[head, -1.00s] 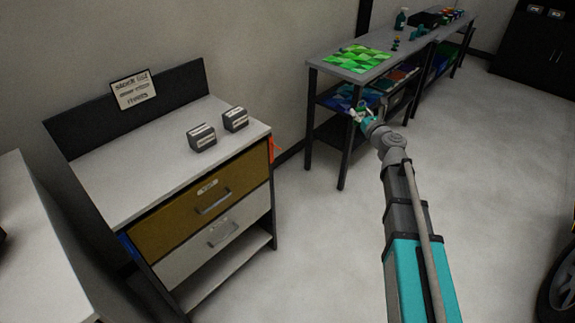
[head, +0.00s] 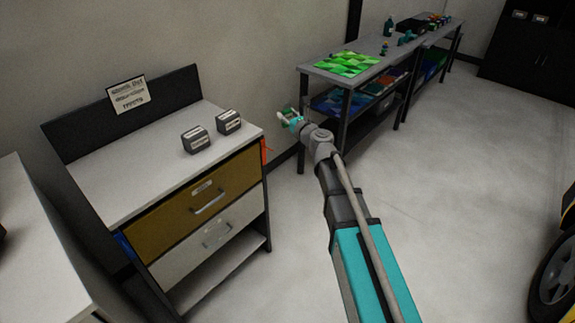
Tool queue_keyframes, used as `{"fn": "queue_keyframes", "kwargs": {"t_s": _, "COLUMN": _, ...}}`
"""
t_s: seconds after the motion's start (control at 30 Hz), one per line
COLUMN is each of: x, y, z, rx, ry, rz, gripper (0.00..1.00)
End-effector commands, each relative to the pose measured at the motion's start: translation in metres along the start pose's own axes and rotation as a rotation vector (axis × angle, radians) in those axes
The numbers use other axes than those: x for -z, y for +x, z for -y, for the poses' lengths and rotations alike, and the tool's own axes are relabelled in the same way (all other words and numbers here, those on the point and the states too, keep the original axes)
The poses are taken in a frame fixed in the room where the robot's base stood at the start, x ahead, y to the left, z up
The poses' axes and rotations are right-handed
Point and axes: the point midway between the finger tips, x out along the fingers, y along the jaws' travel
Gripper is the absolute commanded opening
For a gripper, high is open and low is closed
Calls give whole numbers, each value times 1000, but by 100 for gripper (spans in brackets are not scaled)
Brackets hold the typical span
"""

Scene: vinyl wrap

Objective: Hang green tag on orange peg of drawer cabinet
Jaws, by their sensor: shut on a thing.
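The drawer cabinet (head: 240,140) stands at the left, with an ochre upper drawer and a pale lower drawer. The orange peg (head: 264,151) shows small on its right side, near the top. My gripper (head: 286,117) is in the air, to the right of and a little above the orange peg in the picture. It is shut on a small dark green piece, the green tag (head: 288,109), seen at its tip. The tag's shape and any hole in it are too small to make out. The tag and the peg appear apart.
Two small dark boxes (head: 196,139) (head: 228,122) and a sign (head: 127,95) are on the cabinet. Something blue (head: 123,243) shows on its left side. A grey workbench (head: 330,76) with green sheets stands behind my gripper. The floor right of the cabinet is clear.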

Motion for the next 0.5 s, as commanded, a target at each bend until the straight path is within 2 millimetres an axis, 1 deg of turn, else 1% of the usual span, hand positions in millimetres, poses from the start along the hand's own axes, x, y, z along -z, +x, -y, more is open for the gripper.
{"fn": "queue_keyframes", "kwargs": {"t_s": 0.13, "x": 0, "y": -2, "z": 5, "rx": 7, "ry": 0, "rz": 0, "gripper": 5}}
{"fn": "queue_keyframes", "kwargs": {"t_s": 0.5, "x": 2, "y": -3, "z": 10, "rx": 14, "ry": 0, "rz": 0, "gripper": 5}}
